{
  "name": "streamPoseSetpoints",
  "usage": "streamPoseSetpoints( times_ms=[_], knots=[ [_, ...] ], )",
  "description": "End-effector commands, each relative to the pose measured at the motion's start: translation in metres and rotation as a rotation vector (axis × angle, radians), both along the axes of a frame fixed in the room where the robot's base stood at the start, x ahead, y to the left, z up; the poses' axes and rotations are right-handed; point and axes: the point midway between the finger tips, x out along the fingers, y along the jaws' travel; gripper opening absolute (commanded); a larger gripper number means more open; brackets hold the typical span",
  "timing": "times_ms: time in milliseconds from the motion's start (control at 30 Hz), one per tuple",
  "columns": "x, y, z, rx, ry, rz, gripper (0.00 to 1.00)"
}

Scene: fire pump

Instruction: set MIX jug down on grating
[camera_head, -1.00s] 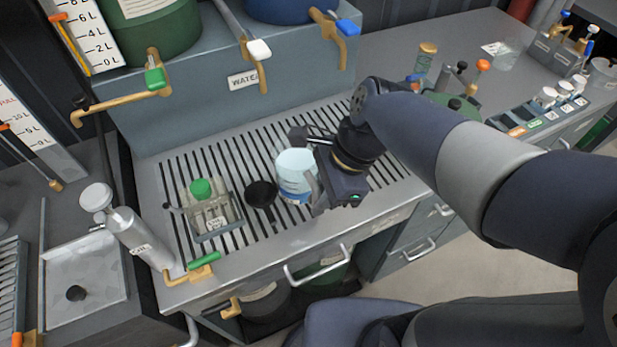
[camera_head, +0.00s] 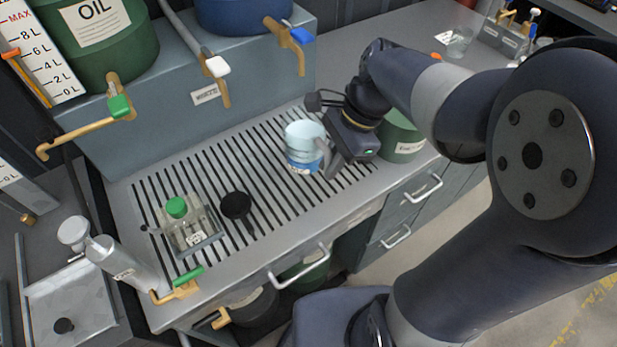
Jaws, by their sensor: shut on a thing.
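The jug (camera_head: 303,134) is pale blue and see-through, with a blue band and a white label low on its side. The label is too small to read. It is upright over the right part of the slotted grating (camera_head: 262,202). My gripper (camera_head: 328,148) is on the jug's right side and shut on it. I cannot tell whether the jug's base touches the grating or hangs just above it. The gripper hides part of the jug's right side.
A black funnel-like cup (camera_head: 236,206) and a caddy with a green-capped bottle (camera_head: 189,222) stand to the left on the grating. Blue-grey tank stand (camera_head: 190,110) with taps rises behind. A green container (camera_head: 401,137) is right of my gripper. Bare slots lie around the jug.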

Motion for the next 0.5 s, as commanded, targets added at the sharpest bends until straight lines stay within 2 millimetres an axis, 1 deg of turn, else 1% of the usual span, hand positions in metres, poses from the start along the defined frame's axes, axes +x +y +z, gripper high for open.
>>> streamPoseSetpoints(
  times_ms=[67, 133, 333, 400, 500],
  knots=[
    [0.008, -0.006, 0.002, 0.001, 0.000, -0.002, 0.00],
    [0.010, -0.008, -0.005, 0.002, 0.002, -0.001, 0.00],
    [0.011, -0.009, -0.041, 0.001, 0.005, 0.001, 0.00],
    [0.011, -0.009, -0.051, 0.001, 0.003, 0.001, 0.00],
    [0.011, -0.008, -0.059, 0.002, 0.001, 0.000, 0.00]
  ],
)
